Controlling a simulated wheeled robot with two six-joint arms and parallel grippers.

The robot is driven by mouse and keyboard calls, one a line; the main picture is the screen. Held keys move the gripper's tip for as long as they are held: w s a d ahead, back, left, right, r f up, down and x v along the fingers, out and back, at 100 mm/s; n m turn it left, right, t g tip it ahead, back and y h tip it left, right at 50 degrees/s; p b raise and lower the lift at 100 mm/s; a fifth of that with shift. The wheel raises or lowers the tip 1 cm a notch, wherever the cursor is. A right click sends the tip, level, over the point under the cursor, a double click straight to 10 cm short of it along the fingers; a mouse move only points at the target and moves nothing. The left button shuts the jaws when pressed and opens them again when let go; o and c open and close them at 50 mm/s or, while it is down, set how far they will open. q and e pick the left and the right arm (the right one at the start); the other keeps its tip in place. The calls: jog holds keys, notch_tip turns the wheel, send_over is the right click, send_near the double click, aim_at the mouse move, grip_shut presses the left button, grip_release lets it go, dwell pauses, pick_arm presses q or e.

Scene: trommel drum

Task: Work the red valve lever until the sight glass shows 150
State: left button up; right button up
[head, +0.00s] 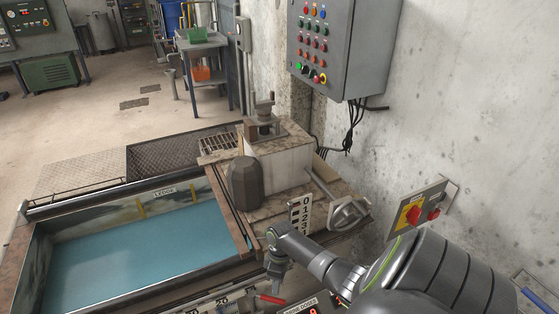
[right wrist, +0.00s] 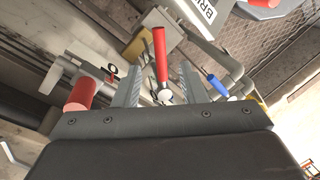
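A red lever handle (head: 270,298) shows at the bottom of the head view, just below my right gripper (head: 275,284). In the right wrist view a red handle (right wrist: 161,55) stands between the two open fingers of my right gripper (right wrist: 160,78), with gaps on both sides. I cannot tell whether either finger touches it. A second, thicker red grip (right wrist: 80,95) lies left of the fingers. A white scale plate with numbers (head: 301,212) stands by the tank. No reading of 150 can be made out. My left gripper is not in view.
A blue handle (right wrist: 217,84) sits close to the right finger. A tank of blue liquid (head: 130,255) lies to the left. A handwheel (head: 349,213) and a red-knobbed switch box (head: 418,210) stand near my right arm. A control cabinet (head: 340,45) hangs on the wall.

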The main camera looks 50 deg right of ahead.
notch_tip(320, 180, up, 10)
jog(key=d, duration=0.1)
jog(key=shift+w+d, duration=0.4)
jog(key=shift+w, duration=0.05)
jog(key=shift+r, duration=0.1)
